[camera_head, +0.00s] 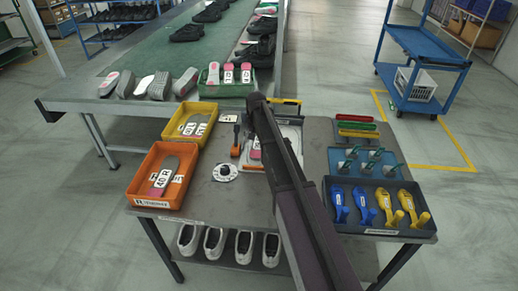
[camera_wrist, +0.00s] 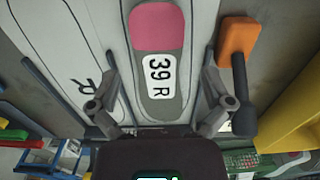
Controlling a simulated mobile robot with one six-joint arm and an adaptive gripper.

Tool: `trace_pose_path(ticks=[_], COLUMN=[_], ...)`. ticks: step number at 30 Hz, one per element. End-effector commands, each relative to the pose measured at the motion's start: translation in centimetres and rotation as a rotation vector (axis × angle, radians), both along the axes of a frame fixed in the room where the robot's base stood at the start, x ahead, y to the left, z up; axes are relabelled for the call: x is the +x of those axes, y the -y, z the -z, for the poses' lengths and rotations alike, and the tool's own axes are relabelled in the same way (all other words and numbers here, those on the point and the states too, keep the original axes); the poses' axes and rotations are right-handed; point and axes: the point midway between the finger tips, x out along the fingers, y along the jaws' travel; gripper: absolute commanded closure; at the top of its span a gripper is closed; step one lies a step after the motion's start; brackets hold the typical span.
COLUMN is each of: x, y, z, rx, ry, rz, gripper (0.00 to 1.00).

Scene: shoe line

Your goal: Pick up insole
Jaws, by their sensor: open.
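A grey insole with a pink end and a white "39 R" label (camera_wrist: 160,75) lies flat on a white board (camera_wrist: 200,20) with printed foot outlines. In the head view the same insole (camera_head: 255,149) shows only partly beside my arm, which hides the rest. My gripper (camera_wrist: 161,62) is open in the wrist view, with one finger on each side of the insole. Nothing is held. I cannot tell how high the fingers are above the board. Other insoles lie in an orange bin (camera_head: 136,185) and a yellow bin (camera_head: 166,130).
A dark tray (camera_head: 375,231) with blue and yellow tools is at the table's right. A green crate (camera_head: 226,90) of insoles stands on the conveyor edge. White shoes (camera_head: 244,247) are underneath the tabletop.

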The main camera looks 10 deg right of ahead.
Motion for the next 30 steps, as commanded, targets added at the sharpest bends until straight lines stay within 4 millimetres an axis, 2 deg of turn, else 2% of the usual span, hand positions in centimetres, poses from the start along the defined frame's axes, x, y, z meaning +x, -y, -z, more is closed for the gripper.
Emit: trace_pose_path(ticks=[8, 24, 30], x=[0.0, -0.1, -0.1], y=[0.0, 0.2, 0.2], z=[0.7, 4.7, 5.2], rx=[0.000, 0.000, 0.000], ry=[0.000, 0.000, 0.000], rz=[0.000, -0.001, -0.001], gripper=[0.00, 0.00, 0.00])
